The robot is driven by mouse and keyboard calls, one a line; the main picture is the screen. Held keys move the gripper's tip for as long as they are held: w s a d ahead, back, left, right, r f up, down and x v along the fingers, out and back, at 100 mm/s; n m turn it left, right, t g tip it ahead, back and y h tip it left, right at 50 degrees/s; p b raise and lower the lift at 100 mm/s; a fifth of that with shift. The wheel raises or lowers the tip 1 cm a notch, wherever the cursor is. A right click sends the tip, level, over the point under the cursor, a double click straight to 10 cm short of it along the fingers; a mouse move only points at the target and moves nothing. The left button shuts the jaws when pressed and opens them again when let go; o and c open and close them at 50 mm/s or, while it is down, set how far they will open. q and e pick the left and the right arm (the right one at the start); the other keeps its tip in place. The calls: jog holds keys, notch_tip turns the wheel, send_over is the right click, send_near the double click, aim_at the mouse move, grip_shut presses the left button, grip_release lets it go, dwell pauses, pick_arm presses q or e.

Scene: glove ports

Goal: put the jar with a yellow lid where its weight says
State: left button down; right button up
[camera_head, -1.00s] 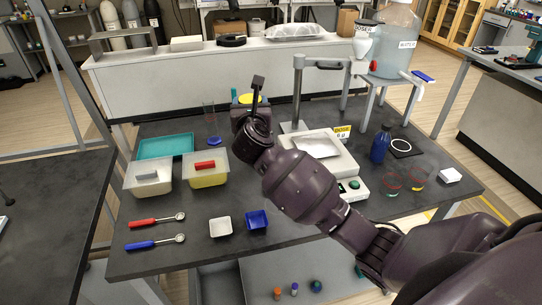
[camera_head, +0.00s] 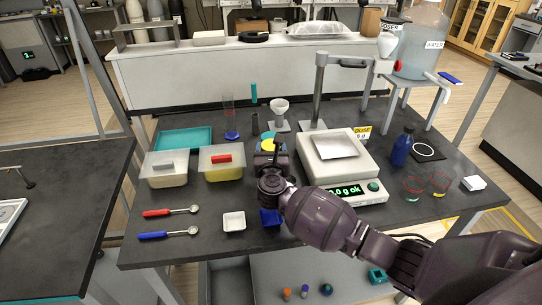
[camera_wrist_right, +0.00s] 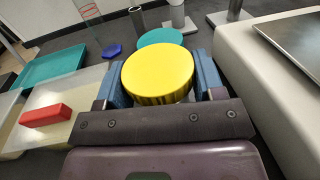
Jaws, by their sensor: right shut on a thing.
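The jar's yellow lid (camera_head: 267,145) shows at the middle of the head view, left of the scale. In the right wrist view the round yellow lid (camera_wrist_right: 158,72) sits between the blue fingers of my right gripper (camera_wrist_right: 160,84), which is shut on the jar. The jar's body is mostly hidden under the lid and behind the gripper. The scale (camera_head: 335,168) has an empty metal pan (camera_head: 335,145); its green display (camera_head: 347,190) seems to read 0.0 g ok. A teal disc (camera_wrist_right: 160,37) lies just beyond the lid. My left gripper is not in view.
A teal tray (camera_head: 183,140) and two lidded tubs (camera_head: 221,172) stand left. Two spoons (camera_head: 170,212), a white dish (camera_head: 234,221) and a blue dish (camera_head: 270,217) are in front.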

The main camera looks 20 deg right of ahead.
jog(key=shift+f, duration=0.95)
jog(key=shift+f, duration=0.2)
jog(key=o, duration=1.1)
jog(key=shift+r, duration=0.1)
